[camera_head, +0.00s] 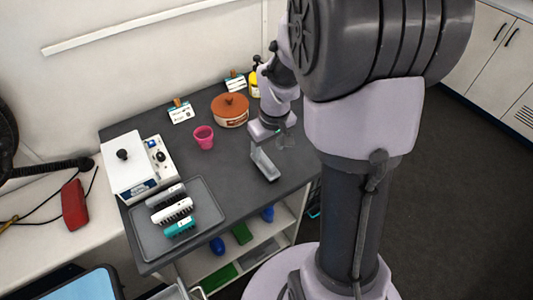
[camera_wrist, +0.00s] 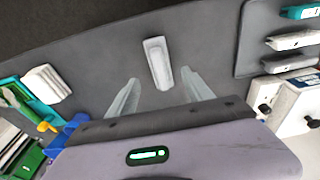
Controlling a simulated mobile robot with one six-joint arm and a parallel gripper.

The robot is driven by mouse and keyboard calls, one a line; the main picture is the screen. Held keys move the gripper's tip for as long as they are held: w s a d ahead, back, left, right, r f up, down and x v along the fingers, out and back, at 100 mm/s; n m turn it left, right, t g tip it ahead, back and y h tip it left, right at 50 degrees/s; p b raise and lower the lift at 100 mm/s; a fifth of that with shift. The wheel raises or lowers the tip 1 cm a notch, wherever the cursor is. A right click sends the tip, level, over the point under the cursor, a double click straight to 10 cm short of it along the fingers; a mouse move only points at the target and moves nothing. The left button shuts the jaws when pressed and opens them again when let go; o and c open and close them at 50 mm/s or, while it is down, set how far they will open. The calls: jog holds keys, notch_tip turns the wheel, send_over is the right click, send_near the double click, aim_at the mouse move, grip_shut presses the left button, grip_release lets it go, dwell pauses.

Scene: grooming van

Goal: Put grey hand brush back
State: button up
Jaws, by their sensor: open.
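A pale grey, brush-shaped object (camera_head: 268,169), likely the grey hand brush, lies on the dark counter just below my gripper (camera_head: 269,146). In the wrist view this object (camera_wrist: 158,60) lies ahead of and between the fingertips of my gripper (camera_wrist: 160,77), apart from both. My gripper is open and empty. The grey tray (camera_head: 148,240) at the counter's left end holds a grey brush (camera_head: 165,196), a white brush (camera_head: 172,210) and a teal brush (camera_head: 180,227) in a row. Its bristle side cannot be made out on the loose object.
A white box device (camera_head: 133,165) stands behind the tray. A pink cup (camera_head: 204,137), a brown-lidded pot (camera_head: 230,110), small cards (camera_head: 180,112) and a yellow bottle (camera_head: 254,84) stand along the back. Counter between tray and gripper is clear. Shelves below hold green and blue items.

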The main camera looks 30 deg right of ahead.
jog(key=s+a+r+m+t, duration=0.1)
jog(key=s+a+r, duration=0.15)
jog(key=r, duration=0.35)
jog(key=s+a+r+m+t, duration=0.1)
jog(key=a+r, duration=0.3)
jog(key=r, duration=0.2)
jog(key=s+a+r+m+t+y, duration=0.2)
jog(key=s+a+r, duration=0.4)
jog(key=s+a, duration=0.3)
jog(key=s, duration=0.3)
jog(key=shift+a+m+p, duration=0.4)
